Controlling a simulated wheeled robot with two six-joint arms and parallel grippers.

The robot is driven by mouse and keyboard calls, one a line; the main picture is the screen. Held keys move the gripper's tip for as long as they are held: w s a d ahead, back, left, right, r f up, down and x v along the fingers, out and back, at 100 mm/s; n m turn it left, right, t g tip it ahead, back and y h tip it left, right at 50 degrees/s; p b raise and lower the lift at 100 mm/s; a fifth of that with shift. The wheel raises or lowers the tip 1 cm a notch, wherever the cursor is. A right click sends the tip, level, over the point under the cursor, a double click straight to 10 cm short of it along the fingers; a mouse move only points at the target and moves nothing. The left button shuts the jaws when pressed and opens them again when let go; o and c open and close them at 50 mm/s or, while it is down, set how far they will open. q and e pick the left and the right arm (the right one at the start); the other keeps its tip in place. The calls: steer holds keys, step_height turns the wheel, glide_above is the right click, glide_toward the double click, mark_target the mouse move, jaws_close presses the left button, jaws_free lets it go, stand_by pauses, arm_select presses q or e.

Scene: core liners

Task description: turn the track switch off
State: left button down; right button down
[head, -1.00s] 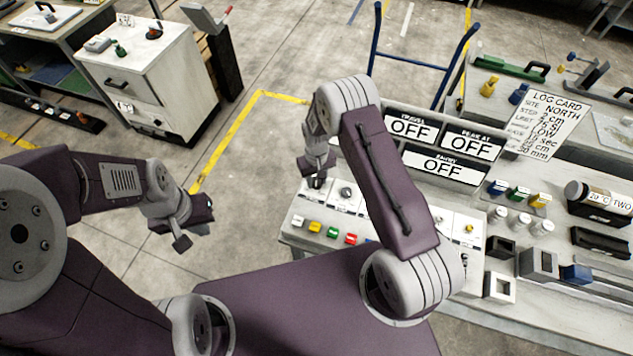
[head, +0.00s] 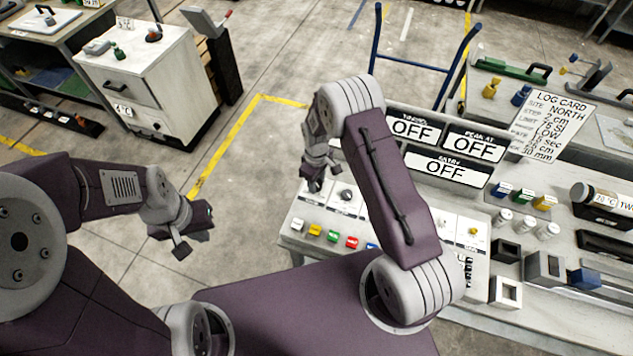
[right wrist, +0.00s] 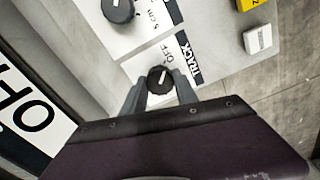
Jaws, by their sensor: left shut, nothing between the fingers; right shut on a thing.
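The track switch is a black round knob (right wrist: 160,79) with a white pointer line, beside a plate reading TRACK (right wrist: 187,58) and OFF. Its line slants up and right in the right wrist view, roughly toward the OFF mark. My right gripper (right wrist: 158,90) is shut on this knob, one finger on each side. In the head view my right gripper (head: 314,180) is over the far left corner of the control panel (head: 293,227), and the knob is hidden. My left gripper (head: 196,230) is shut and empty, over the floor left of the panel.
Another black knob (right wrist: 118,9) lies close by, with a white button (right wrist: 257,39) to the right. Coloured buttons line the panel's front edge. Three displays reading OFF (head: 413,128) stand behind, beside a log card (head: 543,125). Floor left of the panel is open.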

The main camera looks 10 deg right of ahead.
steer(key=shift+w+r, duration=0.15)
steer(key=c, duration=1)
jaws_free()
steer(key=shift+o, duration=0.3)
step_height(320, 180, up, 9)
steer(key=shift+f+b, duration=0.1)
steer(key=shift+b, duration=0.85)
